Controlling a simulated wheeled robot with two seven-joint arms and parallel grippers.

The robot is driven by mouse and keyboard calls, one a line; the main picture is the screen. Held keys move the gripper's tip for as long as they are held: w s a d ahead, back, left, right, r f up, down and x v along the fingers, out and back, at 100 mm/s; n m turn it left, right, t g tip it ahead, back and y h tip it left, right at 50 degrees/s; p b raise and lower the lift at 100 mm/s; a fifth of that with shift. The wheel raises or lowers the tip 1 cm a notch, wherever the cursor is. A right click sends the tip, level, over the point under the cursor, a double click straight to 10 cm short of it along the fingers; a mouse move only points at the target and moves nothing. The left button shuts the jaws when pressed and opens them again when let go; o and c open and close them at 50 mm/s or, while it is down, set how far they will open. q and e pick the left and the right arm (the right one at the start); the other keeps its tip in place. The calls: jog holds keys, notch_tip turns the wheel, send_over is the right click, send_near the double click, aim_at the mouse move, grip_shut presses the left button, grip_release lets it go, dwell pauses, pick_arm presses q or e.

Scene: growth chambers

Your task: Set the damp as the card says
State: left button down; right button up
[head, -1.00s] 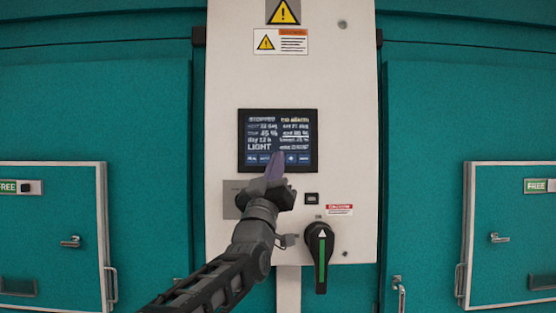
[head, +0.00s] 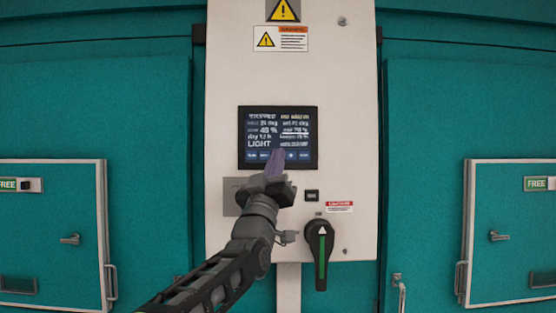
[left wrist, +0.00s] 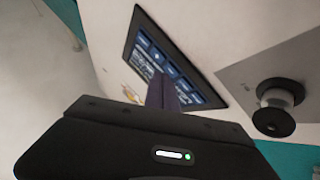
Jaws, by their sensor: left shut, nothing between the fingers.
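The dark screen (head: 278,138) is on the white control panel (head: 290,80). It shows two columns of blurred text, a LIGHT line and a row of blue buttons along the bottom. The left column seems to read about 45 %. An underlined set line on the right seems to read about 70 %. My left gripper (head: 275,159) is shut and empty, its fingertips over the lower middle of the screen, hiding part of the button row. In the left wrist view its fingers (left wrist: 163,92) are at the screen (left wrist: 165,62); contact is unclear. My right gripper is out of view. I cannot make out the card.
A black rotary switch (head: 320,250) with a green stripe is at the panel's lower right. A small black fitting (head: 312,197) is above it. A round dark knob (left wrist: 275,105) on a grey plate shows in the left wrist view. Teal chamber doors (head: 130,120) flank the panel.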

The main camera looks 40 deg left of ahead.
pick_arm(q)
jog(key=shift+s+d, duration=0.2)
jog(key=shift+s, duration=0.1)
jog(key=s+d+b, duration=0.1)
jog(key=s+b, duration=0.1)
jog(key=s+d+b, duration=0.2)
dwell(0.6)
jog(key=shift+a, duration=0.1)
dwell(2.2)
